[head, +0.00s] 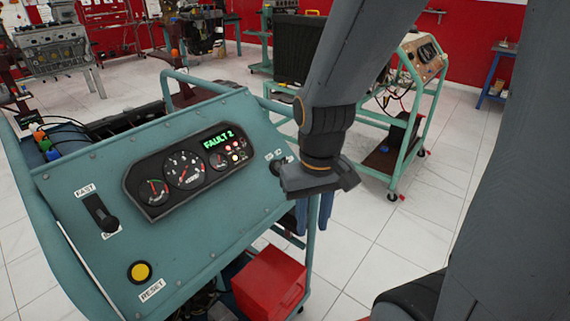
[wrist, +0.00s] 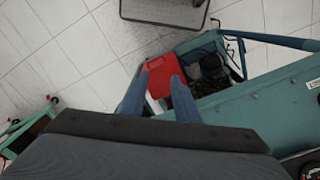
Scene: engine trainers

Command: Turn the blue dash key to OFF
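The teal dash panel (head: 215,225) fills the left of the head view, with a gauge cluster (head: 190,166) reading FAULT 2.
On the panel are a black FAST lever (head: 101,214) and a yellow RESET button (head: 139,272). The red box (head: 268,282) sits low in the cart frame. Another teal trainer cart (head: 430,110) stands behind my arm. Tiled floor (head: 400,235) is open to the right.

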